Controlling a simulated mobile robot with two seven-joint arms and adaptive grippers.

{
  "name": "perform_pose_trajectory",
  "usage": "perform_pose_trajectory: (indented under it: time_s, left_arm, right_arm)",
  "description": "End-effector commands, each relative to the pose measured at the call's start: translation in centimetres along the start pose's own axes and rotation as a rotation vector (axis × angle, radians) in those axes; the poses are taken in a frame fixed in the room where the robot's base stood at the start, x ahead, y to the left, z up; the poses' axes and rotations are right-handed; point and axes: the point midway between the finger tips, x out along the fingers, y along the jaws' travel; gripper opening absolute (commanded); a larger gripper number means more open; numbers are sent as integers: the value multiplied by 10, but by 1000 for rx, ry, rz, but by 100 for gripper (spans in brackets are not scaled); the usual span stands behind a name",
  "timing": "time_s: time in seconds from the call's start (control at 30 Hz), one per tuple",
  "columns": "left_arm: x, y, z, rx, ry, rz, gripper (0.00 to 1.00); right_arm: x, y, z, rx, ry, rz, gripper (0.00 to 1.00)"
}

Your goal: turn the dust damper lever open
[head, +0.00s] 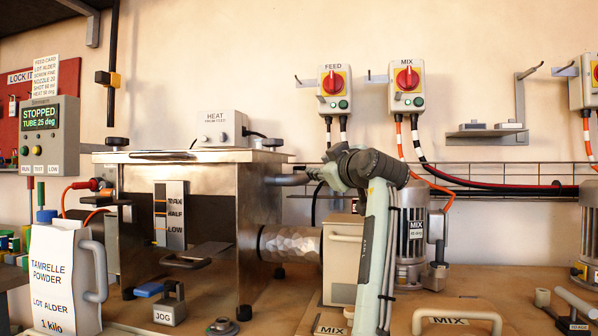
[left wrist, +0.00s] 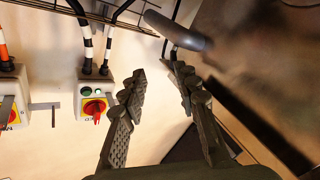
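A grey rounded bar (head: 288,179) sticks out from the upper right side of the steel hopper box; I take it for the dust damper lever, though no label on it is readable. It also shows in the left wrist view (left wrist: 178,30), beyond my fingertips and towards the top. My left gripper (head: 322,172) is just right of the bar's end in the head view, pointing left. In the left wrist view its two ridged fingers (left wrist: 158,76) are apart with nothing between them. Contact with the bar cannot be told. My right gripper is not in view.
A beige box (head: 341,255) and a motor (head: 411,230) stand close by. FEED (head: 334,90) and MIX (head: 406,87) switches hang on the wall behind.

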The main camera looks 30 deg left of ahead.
Motion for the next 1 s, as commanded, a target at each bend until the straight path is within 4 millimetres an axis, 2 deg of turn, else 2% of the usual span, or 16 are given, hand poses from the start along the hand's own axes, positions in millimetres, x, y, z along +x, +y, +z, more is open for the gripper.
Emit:
perform_pose_trajectory:
  time_s: [0.03,0.13,0.3,0.6,0.97,1.0]
  left_arm:
    - [0,-8,-2,14,10,-36,31]
    - [5,-16,-5,25,17,-67,31]
    - [30,-18,-6,26,16,-68,31]
    - [70,-19,-5,24,15,-64,31]
    - [77,-20,-4,23,14,-63,31]
    - [77,-20,-4,23,14,-63,27]
  right_arm:
    - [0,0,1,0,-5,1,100]
    - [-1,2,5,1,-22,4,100]
    - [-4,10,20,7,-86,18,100]
    - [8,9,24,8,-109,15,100]
    - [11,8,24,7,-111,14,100]
    - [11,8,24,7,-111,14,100]
